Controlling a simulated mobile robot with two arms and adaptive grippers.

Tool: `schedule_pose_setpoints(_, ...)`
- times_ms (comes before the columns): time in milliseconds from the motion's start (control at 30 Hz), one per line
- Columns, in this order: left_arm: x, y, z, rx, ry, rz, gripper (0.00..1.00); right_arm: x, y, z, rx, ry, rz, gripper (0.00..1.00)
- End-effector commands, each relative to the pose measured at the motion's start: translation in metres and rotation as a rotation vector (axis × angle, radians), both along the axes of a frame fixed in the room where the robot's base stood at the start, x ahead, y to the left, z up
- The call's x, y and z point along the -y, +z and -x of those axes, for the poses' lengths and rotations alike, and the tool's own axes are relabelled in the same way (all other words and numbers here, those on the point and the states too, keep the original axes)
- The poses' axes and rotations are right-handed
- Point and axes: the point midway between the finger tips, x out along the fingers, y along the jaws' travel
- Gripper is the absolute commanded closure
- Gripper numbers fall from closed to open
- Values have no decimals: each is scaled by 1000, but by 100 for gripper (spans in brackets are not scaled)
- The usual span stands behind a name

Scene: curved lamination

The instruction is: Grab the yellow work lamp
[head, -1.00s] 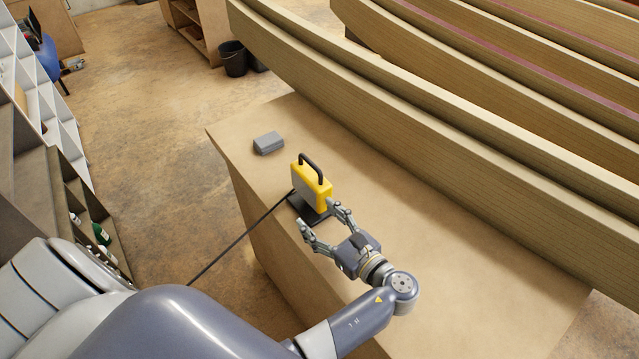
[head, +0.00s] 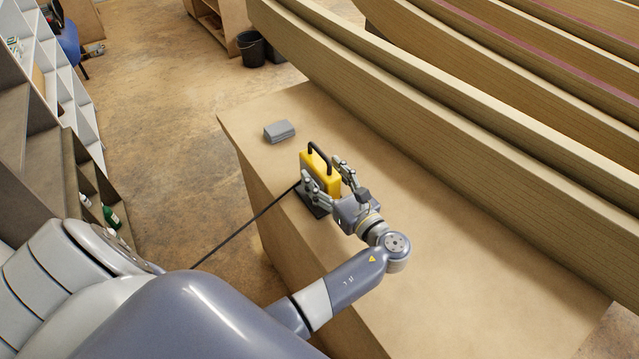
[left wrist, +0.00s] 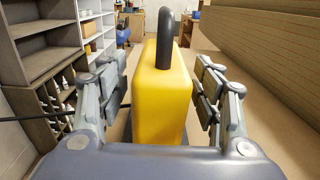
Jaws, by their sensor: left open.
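The yellow work lamp (head: 322,172) stands upright on its dark base on the wooden bench top (head: 410,270), near the bench's left edge. It has a black handle on top and a dark cable running off to the lower left. My left gripper (head: 328,174) is open, with one finger on each side of the lamp's near end. In the left wrist view the lamp (left wrist: 163,100) stands between the open fingers, with visible gaps on both sides. The gripper hides part of the lamp's lower body in the head view. My right gripper is not in view.
A small grey block (head: 280,131) lies on the bench beyond the lamp. Long curved laminated beams (head: 460,130) run along the bench's right side. A black bucket (head: 251,48) stands on the floor behind. Shelves (head: 60,130) are at the left. The near bench top is clear.

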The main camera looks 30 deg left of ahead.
Motion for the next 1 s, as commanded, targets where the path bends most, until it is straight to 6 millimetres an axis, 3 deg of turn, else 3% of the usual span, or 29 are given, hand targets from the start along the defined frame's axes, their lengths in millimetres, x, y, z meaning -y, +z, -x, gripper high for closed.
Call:
schedule_pose_setpoints(133,-18,-1,-7,0,0,-1,40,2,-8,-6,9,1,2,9)
schedule_pose_setpoints(367,-20,0,-8,0,-1,0,40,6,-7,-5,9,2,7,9)
schedule_pose_setpoints(633,-20,0,-8,-1,-1,1,100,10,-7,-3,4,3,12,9)
schedule_pose_setpoints(1000,-20,3,-8,3,0,-1,100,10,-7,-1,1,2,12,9)
